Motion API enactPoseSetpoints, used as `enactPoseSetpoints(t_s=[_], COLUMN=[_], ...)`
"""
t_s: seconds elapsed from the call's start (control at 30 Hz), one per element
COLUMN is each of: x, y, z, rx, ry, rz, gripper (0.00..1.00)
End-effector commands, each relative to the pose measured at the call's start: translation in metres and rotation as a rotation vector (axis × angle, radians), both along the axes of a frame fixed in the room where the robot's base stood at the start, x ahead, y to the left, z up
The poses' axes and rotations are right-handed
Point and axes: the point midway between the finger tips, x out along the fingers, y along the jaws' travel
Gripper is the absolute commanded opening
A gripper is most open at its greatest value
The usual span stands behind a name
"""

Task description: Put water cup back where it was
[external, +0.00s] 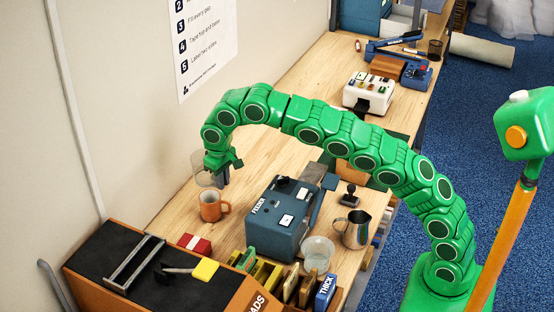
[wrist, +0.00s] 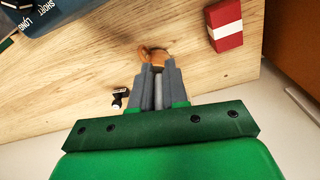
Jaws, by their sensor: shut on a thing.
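A clear, see-through cup (external: 202,168) is at my gripper (external: 222,170), near the wall side of the wooden bench, just behind the orange mug. My gripper is shut on this cup; its outline is faint, and I cannot tell whether it touches the bench. In the wrist view my gripper's grey fingers (wrist: 159,85) are close together, with a pale strip between them; the cup's shape is hard to make out there. A second clear vessel (external: 319,254) stands at the front of the bench beside the steel pitcher.
The orange mug (external: 212,206) stands close to my gripper, and it shows beyond the fingertips in the wrist view (wrist: 157,57). A red-and-white box (external: 194,244), blue feeder machine (external: 283,217) and steel pitcher (external: 356,231) stand nearby. The bench (external: 262,142) is clear behind my gripper.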

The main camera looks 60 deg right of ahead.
Motion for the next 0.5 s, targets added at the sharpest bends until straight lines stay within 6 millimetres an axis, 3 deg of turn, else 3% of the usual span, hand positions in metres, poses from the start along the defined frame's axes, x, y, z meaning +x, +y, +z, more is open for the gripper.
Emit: enactPoseSetpoints(t_s=[0.1,0.5], x=[-0.007,-0.047], y=[-0.032,-0.127], z=[0.002,0.003], rx=[0.000,0.009], ry=[-0.002,-0.008], rz=[-0.062,-0.256], gripper=[0.00,0.00])
